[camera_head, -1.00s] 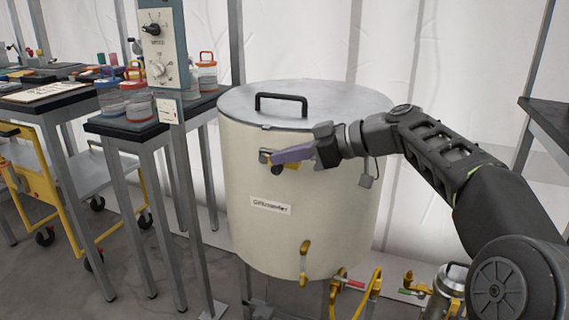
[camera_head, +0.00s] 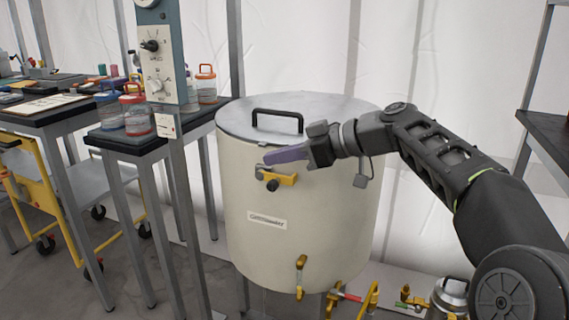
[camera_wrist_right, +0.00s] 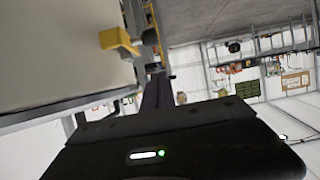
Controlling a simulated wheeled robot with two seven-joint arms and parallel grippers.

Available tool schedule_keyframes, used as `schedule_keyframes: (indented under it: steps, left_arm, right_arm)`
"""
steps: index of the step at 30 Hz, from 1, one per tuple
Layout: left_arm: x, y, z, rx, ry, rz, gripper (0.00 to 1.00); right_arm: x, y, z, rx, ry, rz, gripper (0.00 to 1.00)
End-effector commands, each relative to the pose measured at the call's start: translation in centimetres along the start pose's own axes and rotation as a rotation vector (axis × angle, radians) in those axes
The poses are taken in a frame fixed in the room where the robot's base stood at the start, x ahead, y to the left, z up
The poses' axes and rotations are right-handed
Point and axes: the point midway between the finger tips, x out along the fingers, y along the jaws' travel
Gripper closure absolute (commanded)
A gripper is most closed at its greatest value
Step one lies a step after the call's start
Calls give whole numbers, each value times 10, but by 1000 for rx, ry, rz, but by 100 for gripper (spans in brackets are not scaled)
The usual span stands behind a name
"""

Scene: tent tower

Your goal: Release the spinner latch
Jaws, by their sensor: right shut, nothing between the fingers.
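The spinner is a large cream drum (camera_head: 300,215) with a grey metal lid (camera_head: 335,108) and a black lid handle (camera_head: 277,114). Its yellow latch (camera_head: 287,179) with a dark knob sits on the front wall just below the rim, lying roughly level. The lid looks closed. My right gripper (camera_head: 268,158), with purple fingers, is shut and empty just above the latch, pointing left along the drum. In the right wrist view the yellow latch (camera_wrist_right: 118,40) shows beside the purple fingers (camera_wrist_right: 155,93). I cannot tell if they touch it. My left gripper is not in view.
A grey post with a control box (camera_head: 160,65) stands left of the drum. Behind it, a black-topped table (camera_head: 125,142) holds several lidded jars. A yellow cart (camera_head: 55,185) is at far left. Yellow valves (camera_head: 300,262) are low on the drum, and a dark shelf (camera_head: 545,130) is at right.

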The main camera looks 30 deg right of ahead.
Motion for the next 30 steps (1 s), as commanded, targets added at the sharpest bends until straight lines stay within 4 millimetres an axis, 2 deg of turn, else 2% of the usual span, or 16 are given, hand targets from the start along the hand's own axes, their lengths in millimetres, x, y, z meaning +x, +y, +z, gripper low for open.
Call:
schedule_keyframes:
  steps: [1, 6, 12, 18, 30]
  left_arm:
    - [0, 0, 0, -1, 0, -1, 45]
    - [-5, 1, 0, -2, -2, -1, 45]
    - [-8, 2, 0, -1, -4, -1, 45]
    - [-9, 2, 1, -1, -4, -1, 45]
    - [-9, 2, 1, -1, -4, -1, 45]
  right_arm:
    - [-15, 3, 9, 7, -4, 11, 100]
    - [-48, 2, 25, 5, 0, 10, 100]
    - [-76, 2, 39, 3, 1, 9, 100]
    - [-85, 1, 44, 1, 2, 8, 100]
    - [-85, 1, 44, 0, 3, 8, 100]
